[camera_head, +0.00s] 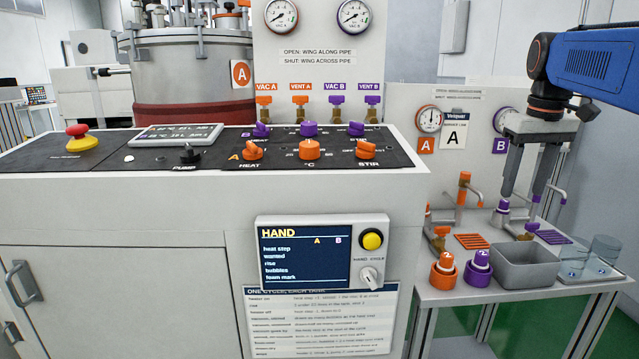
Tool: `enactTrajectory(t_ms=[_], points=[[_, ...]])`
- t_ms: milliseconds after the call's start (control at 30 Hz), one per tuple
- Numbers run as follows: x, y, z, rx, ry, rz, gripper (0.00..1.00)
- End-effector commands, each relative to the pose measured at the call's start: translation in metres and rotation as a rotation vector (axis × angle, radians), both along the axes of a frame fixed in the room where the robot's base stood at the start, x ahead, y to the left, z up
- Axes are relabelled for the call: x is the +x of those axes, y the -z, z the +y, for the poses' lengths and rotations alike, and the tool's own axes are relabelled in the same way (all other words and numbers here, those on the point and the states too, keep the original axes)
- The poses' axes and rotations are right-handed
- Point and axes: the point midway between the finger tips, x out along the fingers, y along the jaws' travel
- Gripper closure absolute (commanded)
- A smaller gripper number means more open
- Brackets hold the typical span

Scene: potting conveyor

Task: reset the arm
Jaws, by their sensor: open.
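My gripper (524,205) hangs at the right, fingers pointing down over the side bench. Its two grey fingers are apart and nothing shows between them. My blue arm reaches in from the right edge above it. The fingertips are close to the purple tap fittings and the far side of a grey bin (538,268); whether they touch anything I cannot tell.
The console (110,195) with a red stop button (78,137) stands left. Gauges hang behind.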

Motion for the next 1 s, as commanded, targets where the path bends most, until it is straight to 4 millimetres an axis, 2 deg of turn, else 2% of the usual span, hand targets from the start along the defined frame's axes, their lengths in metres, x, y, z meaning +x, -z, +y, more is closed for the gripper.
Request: enactTrajectory(t_ms=[33,200,500,800,1000], points=[[-0.013,0.007,0.013,-0.002,-0.003,-0.014,0.49],[-0.05,0.038,0.048,-0.006,0.0,-0.062,0.49],[-0.12,0.105,0.099,0.0,0.004,-0.148,0.49],[-0.19,0.188,0.135,0.02,0.007,-0.234,0.49],[-0.224,0.235,0.147,0.038,0.01,-0.276,0.49]])
